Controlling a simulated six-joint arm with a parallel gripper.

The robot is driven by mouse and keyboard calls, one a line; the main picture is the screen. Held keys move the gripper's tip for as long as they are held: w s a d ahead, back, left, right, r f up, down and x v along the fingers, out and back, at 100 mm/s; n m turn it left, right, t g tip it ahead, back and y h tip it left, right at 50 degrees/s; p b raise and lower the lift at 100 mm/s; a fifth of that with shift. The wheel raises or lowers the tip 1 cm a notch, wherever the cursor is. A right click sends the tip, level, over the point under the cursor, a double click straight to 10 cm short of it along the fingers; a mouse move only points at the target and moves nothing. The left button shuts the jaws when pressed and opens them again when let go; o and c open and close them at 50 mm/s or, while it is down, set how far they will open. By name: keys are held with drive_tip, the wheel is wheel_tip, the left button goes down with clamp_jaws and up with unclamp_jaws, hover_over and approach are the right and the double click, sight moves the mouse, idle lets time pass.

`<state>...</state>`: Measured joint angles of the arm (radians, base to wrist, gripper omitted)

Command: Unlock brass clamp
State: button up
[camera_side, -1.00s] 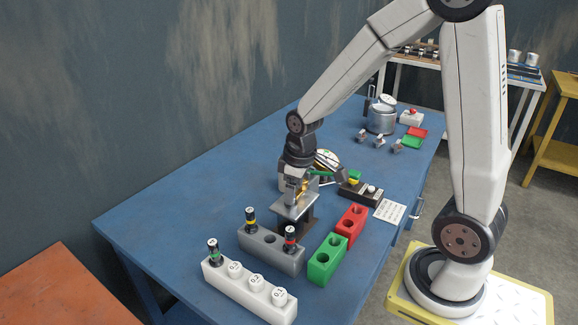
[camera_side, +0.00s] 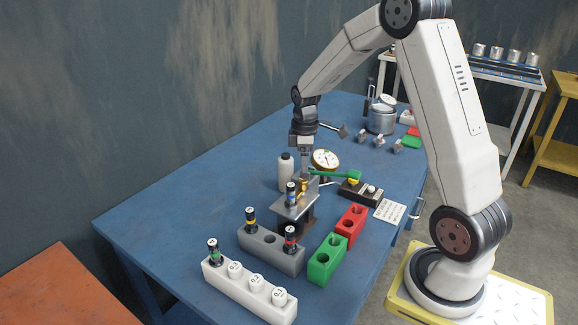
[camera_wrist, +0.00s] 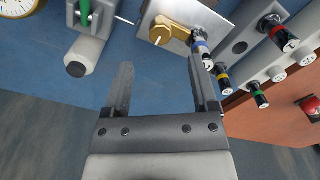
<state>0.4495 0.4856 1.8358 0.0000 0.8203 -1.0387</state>
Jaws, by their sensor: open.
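The brass clamp (camera_side: 303,184) sits on the metal plate (camera_side: 287,209) of a small stand. In the wrist view the brass clamp (camera_wrist: 168,33) is a gold lever with a round pivot, its arm reaching to a blue-banded injector (camera_wrist: 200,45). That injector (camera_side: 290,194) stands upright at the plate in the side view. My gripper (camera_wrist: 160,72) is open and empty, with the clamp ahead of its fingertips and apart from them. In the side view my gripper (camera_side: 304,150) is above and behind the stand, its fingers partly unclear.
A white bottle (camera_side: 286,170), a dial gauge (camera_side: 325,160) and a green handle (camera_side: 342,174) stand close to the clamp. In front are a grey block (camera_side: 272,252) with injectors, a white block (camera_side: 247,287), and green (camera_side: 327,260) and red (camera_side: 351,225) blocks. The left of the blue table is clear.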

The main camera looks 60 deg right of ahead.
sight(303, 180)
drive_tip(key=shift+f, duration=3.55)
clamp_jaws()
